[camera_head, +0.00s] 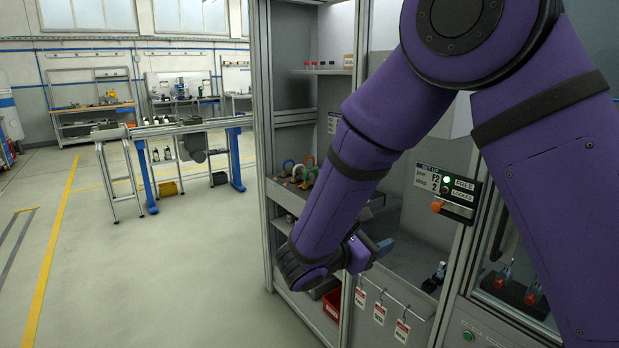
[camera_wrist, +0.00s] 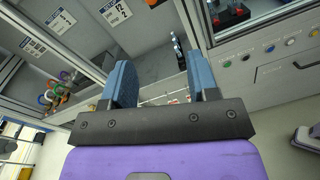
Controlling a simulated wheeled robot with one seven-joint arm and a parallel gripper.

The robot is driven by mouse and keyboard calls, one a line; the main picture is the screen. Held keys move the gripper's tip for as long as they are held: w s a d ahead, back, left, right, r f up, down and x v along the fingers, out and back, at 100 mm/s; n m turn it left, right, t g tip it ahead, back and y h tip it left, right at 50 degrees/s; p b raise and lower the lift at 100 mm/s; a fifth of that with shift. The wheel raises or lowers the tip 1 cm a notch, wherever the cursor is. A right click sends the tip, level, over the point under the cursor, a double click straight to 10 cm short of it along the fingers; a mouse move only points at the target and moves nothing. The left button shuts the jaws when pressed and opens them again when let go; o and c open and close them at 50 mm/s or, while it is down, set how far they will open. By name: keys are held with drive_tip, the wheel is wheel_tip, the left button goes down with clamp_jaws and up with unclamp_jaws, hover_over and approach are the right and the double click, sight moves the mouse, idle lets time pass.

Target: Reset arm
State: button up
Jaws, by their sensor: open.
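My purple arm crosses the right half of the head view and bends down toward the workstation. My gripper (camera_head: 379,247) is at its lower end, in front of the shelf cabinet and partly hidden by my wrist. In the wrist view my gripper (camera_wrist: 162,88) shows two blue fingers spread wide apart with nothing between them. The gripper is apart from the things around it.
A control panel (camera_head: 448,190) with a green light and orange knob is beside my arm. Hanging tags (camera_head: 380,313) and a red bin (camera_head: 333,303) are below. Coloured padlocks (camera_head: 300,172) sit on a shelf. Open floor (camera_head: 150,270) lies left, before a conveyor (camera_head: 180,127).

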drive_tip(key=s+d+r+m+g+y, duration=0.2)
drive_tip(key=s+d+r+m+g, duration=0.3)
drive_tip(key=d, duration=0.3)
drive_tip(key=s+d+r+m+g+y, duration=0.3)
drive_tip(key=s+d+r+m+g, duration=0.1)
drive_tip(key=s+d+m, duration=0.3)
drive_tip(key=s+d+r+m+t+y, duration=0.1)
drive_tip(key=s+r+m+t+y, duration=0.1)
drive_tip(key=s+m+y, duration=0.2)
drive_tip(key=s+d+r+m+t+y, duration=0.1)
drive_tip(key=s+m+y, duration=0.4)
drive_tip(key=s, duration=0.5)
drive_tip(key=shift+r+t+y, duration=0.4)
drive_tip(key=shift+r+t, duration=0.5)
drive_tip(key=shift+r, duration=0.3)
drive_tip(key=shift+s, duration=0.1)
